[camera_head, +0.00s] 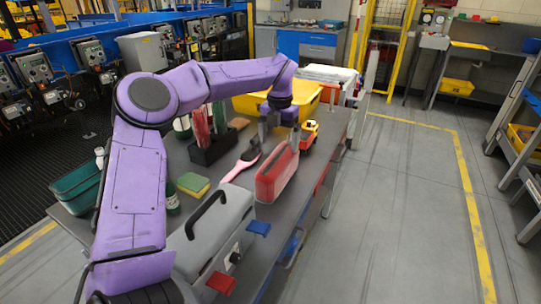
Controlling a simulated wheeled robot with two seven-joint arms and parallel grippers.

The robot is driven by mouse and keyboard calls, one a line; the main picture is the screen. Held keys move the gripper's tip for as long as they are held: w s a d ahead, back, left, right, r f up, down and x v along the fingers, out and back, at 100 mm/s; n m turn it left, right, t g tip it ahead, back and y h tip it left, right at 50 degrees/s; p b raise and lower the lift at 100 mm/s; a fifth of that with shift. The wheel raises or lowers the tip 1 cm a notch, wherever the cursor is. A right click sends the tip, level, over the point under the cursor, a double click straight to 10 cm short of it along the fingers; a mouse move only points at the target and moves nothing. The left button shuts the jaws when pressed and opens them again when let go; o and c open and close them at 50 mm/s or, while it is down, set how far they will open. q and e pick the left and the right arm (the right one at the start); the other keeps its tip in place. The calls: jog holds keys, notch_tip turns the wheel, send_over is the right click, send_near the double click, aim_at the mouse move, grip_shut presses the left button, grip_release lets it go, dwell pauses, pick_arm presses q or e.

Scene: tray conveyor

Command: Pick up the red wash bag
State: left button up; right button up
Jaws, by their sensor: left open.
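The red wash bag (277,178) stands upright on the grey table, near its right edge, in the head view. My left gripper (279,138) comes down from above at the bag's far end, with its fingers pointing down. It is open, with the fingers apart; I cannot tell whether they touch the bag. My right gripper is not in view.
A grey case (213,230) is in front. A yellow bin (250,103) stands behind my gripper. Floor to the right is clear.

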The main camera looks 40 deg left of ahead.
aim_at(277, 156)
pick_arm(q)
jog(key=f, duration=0.2)
jog(key=s+f, duration=0.1)
jog(key=f, duration=0.1)
jog(key=shift+d+f, duration=0.1)
jog(key=shift+f, duration=0.1)
notch_tip(277, 156, down, 6)
jog(key=shift+w+d+r+p, duration=0.1)
jog(key=shift+r+p, duration=0.1)
jog(key=shift+p, duration=0.7)
jog(key=c, duration=1.1)
jog(key=shift+c, duration=0.2)
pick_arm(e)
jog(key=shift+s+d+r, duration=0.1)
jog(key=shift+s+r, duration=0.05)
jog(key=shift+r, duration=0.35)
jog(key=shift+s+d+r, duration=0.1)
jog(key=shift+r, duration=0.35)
pick_arm(q)
jog(key=shift+r, duration=0.1)
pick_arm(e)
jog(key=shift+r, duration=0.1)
